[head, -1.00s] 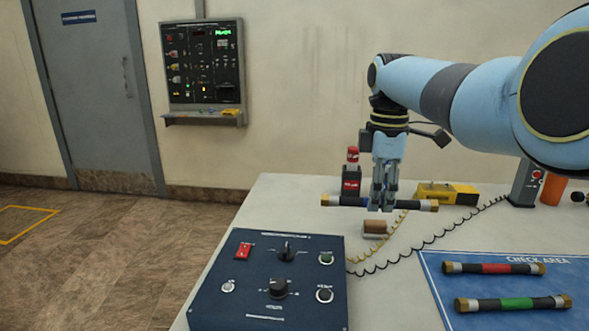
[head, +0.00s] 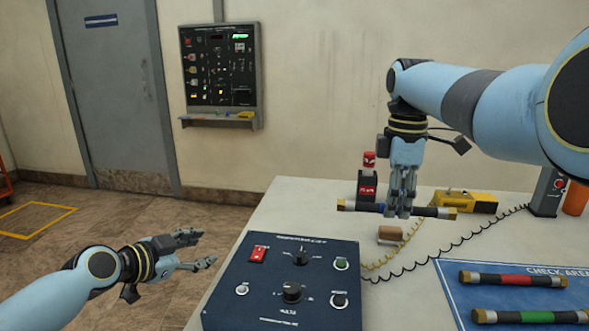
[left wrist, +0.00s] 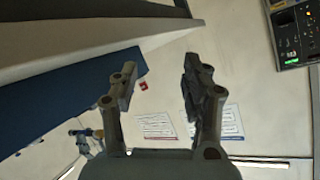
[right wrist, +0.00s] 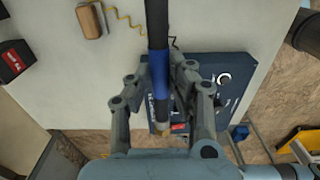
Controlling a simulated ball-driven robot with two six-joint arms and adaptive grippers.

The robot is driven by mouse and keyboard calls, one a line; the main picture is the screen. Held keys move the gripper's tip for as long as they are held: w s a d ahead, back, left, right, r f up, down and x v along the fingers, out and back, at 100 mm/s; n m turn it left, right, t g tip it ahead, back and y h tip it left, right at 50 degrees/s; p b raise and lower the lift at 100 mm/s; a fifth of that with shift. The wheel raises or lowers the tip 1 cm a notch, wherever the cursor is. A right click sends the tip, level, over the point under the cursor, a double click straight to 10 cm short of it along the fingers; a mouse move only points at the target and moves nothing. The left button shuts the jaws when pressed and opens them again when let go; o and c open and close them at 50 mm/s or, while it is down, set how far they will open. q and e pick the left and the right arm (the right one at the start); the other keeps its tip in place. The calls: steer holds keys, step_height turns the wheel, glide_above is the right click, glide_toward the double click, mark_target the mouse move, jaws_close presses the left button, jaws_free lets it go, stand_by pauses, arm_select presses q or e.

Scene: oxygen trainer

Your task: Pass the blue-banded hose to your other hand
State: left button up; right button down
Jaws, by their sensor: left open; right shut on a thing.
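The blue-banded hose is a black tube with brass ends (head: 436,212), held level above the table. My right gripper (head: 399,208) points down and is shut on the middle of the hose. My left gripper (head: 205,250) is open and empty, left of the blue control box and well apart from the hose. The left wrist view shows its two fingers (left wrist: 160,80) spread with nothing between them.
The blue control box (head: 270,318) stands at the table's front left. Red-banded (head: 513,279) and green-banded (head: 530,316) hoses lie on the blue check-area mat (head: 452,270). A brown block (head: 390,234), a yellow device (head: 468,200) and coiled cords lie near the held hose.

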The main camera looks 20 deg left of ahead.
arm_select(q)
steer(key=w+d+r+m+h, duration=0.2)
steer(key=w+d+r, duration=0.1)
steer(key=d+r, duration=0.15)
steer(key=m+g+h, duration=0.4)
steer(key=m+g, duration=0.3)
steer(key=m, duration=0.2)
glide_toward(347, 203)
steer(key=shift+g, duration=0.3)
steer(key=x, duration=0.9)
steer(key=shift+w+d, duration=0.1)
steer(key=shift+w, duration=0.2)
jaws_close()
arm_select(e)
steer(key=c, duration=1.1)
jaws_free()
steer(key=shift+c, duration=0.2)
